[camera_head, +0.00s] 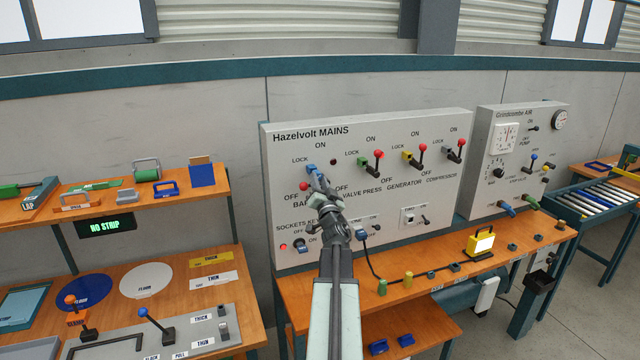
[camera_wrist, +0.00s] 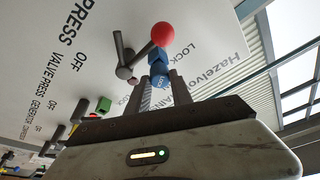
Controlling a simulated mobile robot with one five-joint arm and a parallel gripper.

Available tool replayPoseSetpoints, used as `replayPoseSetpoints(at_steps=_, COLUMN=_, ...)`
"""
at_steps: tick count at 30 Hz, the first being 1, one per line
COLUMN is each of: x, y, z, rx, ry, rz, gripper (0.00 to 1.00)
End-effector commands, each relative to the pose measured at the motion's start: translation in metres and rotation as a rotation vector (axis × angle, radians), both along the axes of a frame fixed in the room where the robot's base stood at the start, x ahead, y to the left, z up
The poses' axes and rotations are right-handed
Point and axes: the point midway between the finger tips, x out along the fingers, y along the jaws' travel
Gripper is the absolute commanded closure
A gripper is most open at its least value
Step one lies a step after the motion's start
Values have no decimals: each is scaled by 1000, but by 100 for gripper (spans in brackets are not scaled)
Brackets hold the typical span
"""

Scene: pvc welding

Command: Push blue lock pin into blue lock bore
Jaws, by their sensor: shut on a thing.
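The blue lock pin (camera_head: 311,168) is at the panel, under the left-most LOCK label. My gripper (camera_head: 317,179) is at the panel with the pin at its tips. In the wrist view the blue pin (camera_wrist: 158,72) sits between the two fingers of my gripper (camera_wrist: 160,92), which are shut on it. The red-knobbed lever (camera_wrist: 162,35) is close beside the pin; its red knob (camera_head: 304,186) shows left of my gripper in the head view. The blue lock bore is hidden, so I cannot tell how deep the pin sits.
The grey Hazelvolt MAINS panel (camera_head: 350,150) carries more red-knobbed levers (camera_head: 379,155) with lock parts to the right. A yellow lamp (camera_head: 481,243) and small parts stand on the wooden bench (camera_head: 430,290) below. A shelf unit (camera_head: 150,205) is at left.

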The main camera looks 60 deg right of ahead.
Motion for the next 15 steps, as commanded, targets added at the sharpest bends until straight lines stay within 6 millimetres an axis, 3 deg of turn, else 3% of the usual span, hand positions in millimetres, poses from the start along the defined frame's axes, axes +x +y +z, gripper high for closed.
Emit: replayPoseSetpoints(at_steps=15, x=11, y=-8, z=0, rx=-1, ry=1, rz=0, gripper=100)
